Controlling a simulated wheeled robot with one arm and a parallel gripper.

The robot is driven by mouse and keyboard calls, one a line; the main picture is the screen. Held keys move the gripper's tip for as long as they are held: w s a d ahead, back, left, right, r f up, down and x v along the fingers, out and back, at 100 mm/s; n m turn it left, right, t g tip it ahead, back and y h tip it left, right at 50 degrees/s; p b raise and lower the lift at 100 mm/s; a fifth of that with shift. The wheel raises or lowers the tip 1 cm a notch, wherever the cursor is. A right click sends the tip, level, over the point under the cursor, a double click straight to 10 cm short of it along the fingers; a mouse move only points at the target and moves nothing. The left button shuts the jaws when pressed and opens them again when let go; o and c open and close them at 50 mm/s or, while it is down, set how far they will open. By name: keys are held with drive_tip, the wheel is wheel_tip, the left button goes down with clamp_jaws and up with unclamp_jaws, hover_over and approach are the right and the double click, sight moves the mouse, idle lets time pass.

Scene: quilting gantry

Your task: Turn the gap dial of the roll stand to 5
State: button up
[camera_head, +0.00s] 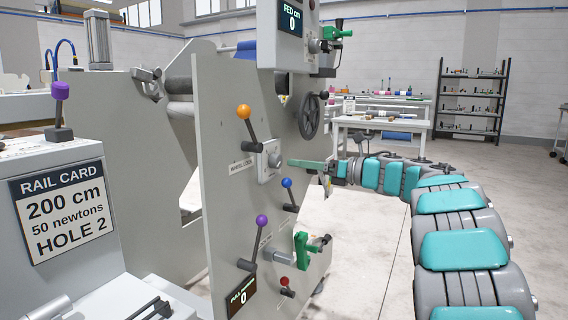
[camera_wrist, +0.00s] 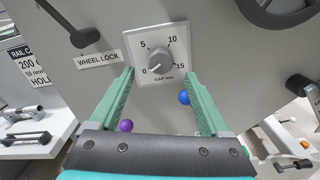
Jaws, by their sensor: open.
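The gap dial (camera_wrist: 160,59) is a grey knob on a square white plate marked 0, 5, 10, 15 and "GAP mm". Its white pointer mark points to the lower left, at or near 0. In the head view the dial (camera_head: 272,160) sits on the grey side panel of the roll stand (camera_head: 222,190). My gripper (camera_wrist: 160,76) is open, with its green fingers reaching towards the plate, one on each side of the knob. In the head view my gripper (camera_head: 292,163) is just right of the dial. Whether the fingertips touch the plate cannot be told.
An orange-knobbed lever (camera_head: 244,112) by the "WHEEL LOCK" label (camera_wrist: 98,60) and a black handwheel (camera_head: 309,116) are above the dial. Blue (camera_head: 287,184) and purple (camera_head: 262,221) knobbed levers are below. A rail card (camera_head: 63,211) stands at left. Floor right of my arm is open.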

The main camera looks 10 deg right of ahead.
sight(280, 160)
drive_tip(key=x, duration=0.6)
drive_tip(key=shift+w, duration=0.1)
clamp_jaws()
idle(0.6)
